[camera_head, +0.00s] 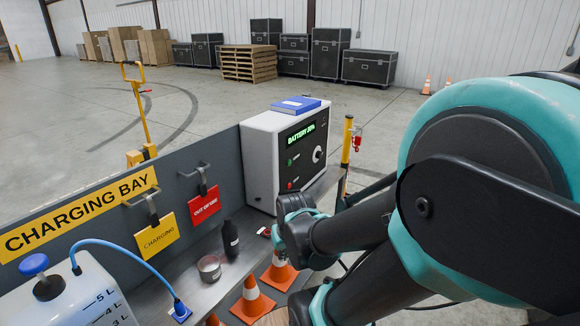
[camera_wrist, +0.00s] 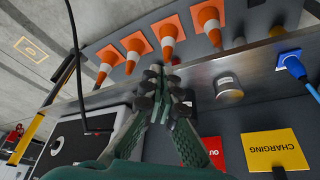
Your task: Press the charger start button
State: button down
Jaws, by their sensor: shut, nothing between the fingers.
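The charger (camera_head: 258,165) is a white box with a dark front panel, standing on the bench in the head view. Its panel has a lit green display reading BATTERY with a percentage, a green button (camera_head: 290,162), a red button (camera_head: 290,185) and a round knob (camera_head: 317,154). My gripper (camera_head: 290,204) is shut and empty, just below and in front of the panel, under the red button. In the wrist view my gripper (camera_wrist: 165,82) points over the bench edge, with part of the charger (camera_wrist: 88,138) at lower left. The buttons cannot be made out there.
A dark bottle (camera_head: 230,238) and a tin (camera_head: 209,268) stand on the bench left of my gripper. Orange cones (camera_head: 252,299) line the front. A blue book (camera_head: 296,105) lies on the charger. Red (camera_head: 205,206) and yellow (camera_head: 157,238) signs hang on the grey back panel.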

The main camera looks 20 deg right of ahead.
aim_at(289, 163)
jog(key=w+d+r+m+t+y, duration=0.1)
jog(key=w+d+r+m+t, duration=0.2)
jog(key=w, duration=0.6)
jog(key=w+d+r+m+y, duration=0.1)
jog(key=w+d+r+m, duration=0.2)
jog(key=w, duration=0.7)
jog(key=w+d+m+t+h, duration=0.1)
jog(key=w+d+m+t, duration=0.3)
jog(key=w+d+m, duration=0.6)
jog(key=w+d, duration=0.4)
jog(key=d, duration=0.4)
jog(key=shift+d+f, duration=0.15)
jog(key=shift+w, duration=0.1)
jog(key=w+a, duration=0.5)
jog(key=w, duration=0.2)
jog(key=shift+a, duration=0.25)
jog(key=shift+w+a, duration=0.1)
jog(key=shift+a, duration=0.05)
